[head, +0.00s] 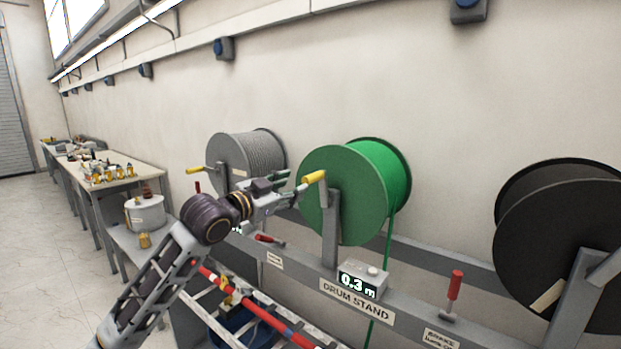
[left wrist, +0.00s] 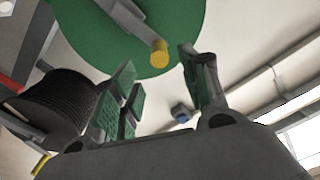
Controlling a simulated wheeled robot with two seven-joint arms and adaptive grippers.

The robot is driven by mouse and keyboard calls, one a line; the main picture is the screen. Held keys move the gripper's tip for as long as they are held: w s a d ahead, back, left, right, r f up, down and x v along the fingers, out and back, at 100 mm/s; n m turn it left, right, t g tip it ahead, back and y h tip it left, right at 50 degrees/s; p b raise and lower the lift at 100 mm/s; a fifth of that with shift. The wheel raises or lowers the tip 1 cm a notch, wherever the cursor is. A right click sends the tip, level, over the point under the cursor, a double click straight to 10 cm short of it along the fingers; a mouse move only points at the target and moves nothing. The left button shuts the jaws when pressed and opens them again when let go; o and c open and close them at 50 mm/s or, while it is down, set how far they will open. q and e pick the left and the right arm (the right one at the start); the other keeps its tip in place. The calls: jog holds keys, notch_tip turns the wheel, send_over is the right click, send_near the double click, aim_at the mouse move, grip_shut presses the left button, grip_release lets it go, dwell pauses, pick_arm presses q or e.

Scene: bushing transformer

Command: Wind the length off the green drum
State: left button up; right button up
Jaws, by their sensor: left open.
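The green drum (head: 345,195) stands on the drum stand (head: 405,318), with a green strand (head: 388,245) hanging down from its right side. Its crank has a yellow handle (head: 314,177) at the drum's upper left. A counter box (head: 362,281) below reads 0.3 m. My left gripper (head: 289,184) is open and empty, just left of the yellow handle. In the left wrist view the yellow handle (left wrist: 159,52) shows beyond and between the open fingers (left wrist: 158,90), apart from them. My right gripper is not in view.
A grey drum (head: 247,160) stands to the left and a black drum (head: 560,235) to the right. Red-handled levers (head: 455,285) stick up from the stand. A bench (head: 118,183) with small parts runs along the wall at the far left.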

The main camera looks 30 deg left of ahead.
aim_at(302, 181)
pick_arm(q)
jog(key=shift+w+d+r+p, duration=0.15)
jog(key=shift+w+p, duration=0.35)
jog(key=shift+w, duration=2)
jog(key=shift+w+d+p, duration=0.2)
jog(key=shift+w+p, duration=0.5)
jog(key=shift+w, duration=1.35)
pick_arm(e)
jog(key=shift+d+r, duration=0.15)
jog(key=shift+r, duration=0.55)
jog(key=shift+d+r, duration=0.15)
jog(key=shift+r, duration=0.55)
pick_arm(q)
jog(key=shift+c, duration=0.4)
grip_shut()
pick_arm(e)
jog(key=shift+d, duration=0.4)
